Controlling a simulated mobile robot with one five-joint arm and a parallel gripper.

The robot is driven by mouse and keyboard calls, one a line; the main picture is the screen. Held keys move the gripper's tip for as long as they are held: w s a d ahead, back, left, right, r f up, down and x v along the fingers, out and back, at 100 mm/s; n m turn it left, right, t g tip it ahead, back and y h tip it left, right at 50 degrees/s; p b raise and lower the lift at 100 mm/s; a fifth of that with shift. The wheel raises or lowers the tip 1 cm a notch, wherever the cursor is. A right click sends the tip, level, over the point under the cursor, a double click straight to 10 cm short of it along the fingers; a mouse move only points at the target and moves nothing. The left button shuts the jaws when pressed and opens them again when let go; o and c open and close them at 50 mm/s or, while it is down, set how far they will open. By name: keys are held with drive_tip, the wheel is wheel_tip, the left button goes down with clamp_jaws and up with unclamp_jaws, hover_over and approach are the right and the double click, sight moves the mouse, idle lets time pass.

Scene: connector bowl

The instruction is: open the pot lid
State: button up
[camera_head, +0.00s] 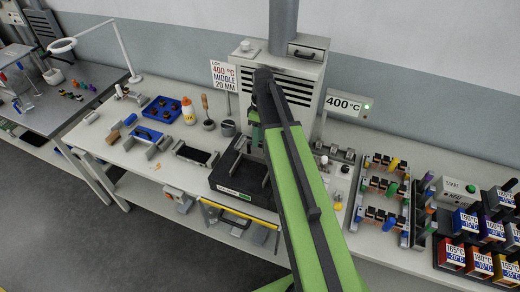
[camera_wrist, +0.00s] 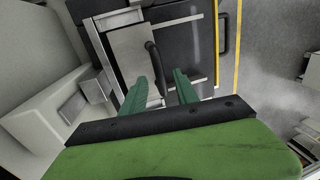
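In the wrist view, a flat light-grey lid plate (camera_wrist: 128,55) carries a curved black handle (camera_wrist: 154,66). It lies over a dark tray-like housing (camera_wrist: 183,40). My gripper (camera_wrist: 160,78) has two green fingers, spread apart, with the handle showing between them. I cannot tell whether either finger touches it. In the head view, my gripper (camera_head: 257,137) hangs over the black housing (camera_head: 228,181) in front of the grey vented cabinet. My arm hides much of the housing and the lid there.
The grey cabinet (camera_head: 302,82) stands behind my gripper. A 400 °C sign (camera_head: 344,104) is to the right. Blue tray (camera_head: 161,109) and hand tools are to the left. Racks of connectors (camera_head: 382,195) crowd the right.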

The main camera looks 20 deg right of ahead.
drive_tip(key=shift+s+a+f+b, duration=0.15)
drive_tip(key=shift+f+b, duration=0.15)
drive_tip(key=shift+f, duration=0.55)
drive_tip(key=shift+r, duration=0.1)
clamp_jaws()
idle(0.6)
